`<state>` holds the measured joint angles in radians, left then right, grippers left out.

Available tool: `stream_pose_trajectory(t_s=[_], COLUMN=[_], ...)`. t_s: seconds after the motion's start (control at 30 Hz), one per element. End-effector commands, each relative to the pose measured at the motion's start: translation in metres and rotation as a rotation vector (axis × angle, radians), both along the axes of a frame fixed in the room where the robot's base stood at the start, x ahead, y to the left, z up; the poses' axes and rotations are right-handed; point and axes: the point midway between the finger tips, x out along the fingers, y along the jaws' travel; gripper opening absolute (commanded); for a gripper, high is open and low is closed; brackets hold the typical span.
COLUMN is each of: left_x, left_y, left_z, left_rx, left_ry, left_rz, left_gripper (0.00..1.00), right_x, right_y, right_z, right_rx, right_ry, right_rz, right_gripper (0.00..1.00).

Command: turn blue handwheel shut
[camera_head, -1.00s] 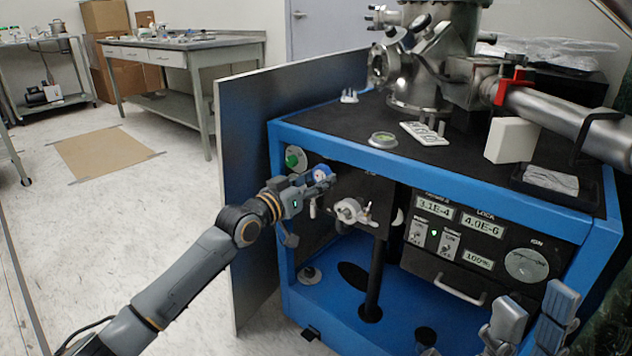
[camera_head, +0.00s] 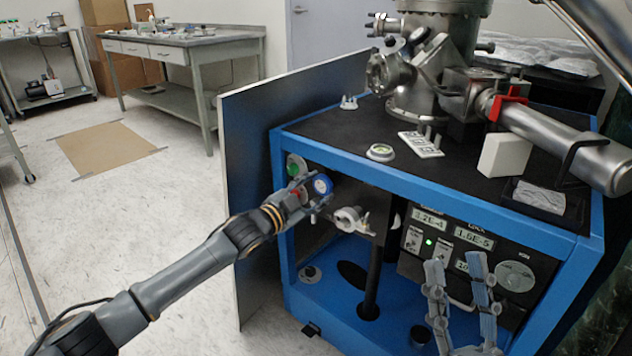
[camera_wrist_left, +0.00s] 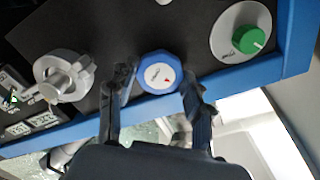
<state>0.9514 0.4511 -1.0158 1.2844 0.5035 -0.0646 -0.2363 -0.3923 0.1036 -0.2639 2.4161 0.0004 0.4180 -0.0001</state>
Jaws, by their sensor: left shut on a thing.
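The blue handwheel (camera_head: 322,184) is on the front panel of the blue-framed cabinet, between a green knob and a metal valve. The left gripper (camera_wrist_left: 157,80) also shows in the wrist view. My right gripper (camera_head: 457,263) is open and empty, in front of the control panel at lower right.
The green knob (camera_head: 296,167) sits up and left of the wheel; the metal valve (camera_head: 350,220) is close on its right. An open dark door panel (camera_head: 250,150) stands left of the cabinet. Gauge displays (camera_head: 428,219) are further right.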

Motion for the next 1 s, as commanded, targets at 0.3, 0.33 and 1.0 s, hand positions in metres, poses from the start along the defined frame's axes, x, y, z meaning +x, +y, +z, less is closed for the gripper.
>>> stream_pose_trajectory(t_s=[0.3, 0.33, 1.0], left_x=[-0.001, 0.000, 0.000], left_y=[0.000, 0.000, 0.001], left_z=[-0.001, -0.001, -0.003], left_rx=[0.231, 0.252, 0.510], left_ry=[-0.159, -0.174, -0.364], left_rz=[-0.001, -0.001, -0.001], left_gripper=[0.18, 0.18, 0.18], right_x=[0.055, 0.057, 0.052], right_y=[0.003, 0.002, -0.011], right_z=[-0.080, -0.088, -0.173], right_rx=[-0.157, -0.169, -0.281], right_ry=[0.553, 0.597, 1.038], right_rz=[-0.031, -0.033, -0.056], right_gripper=[0.40, 0.40, 0.40])
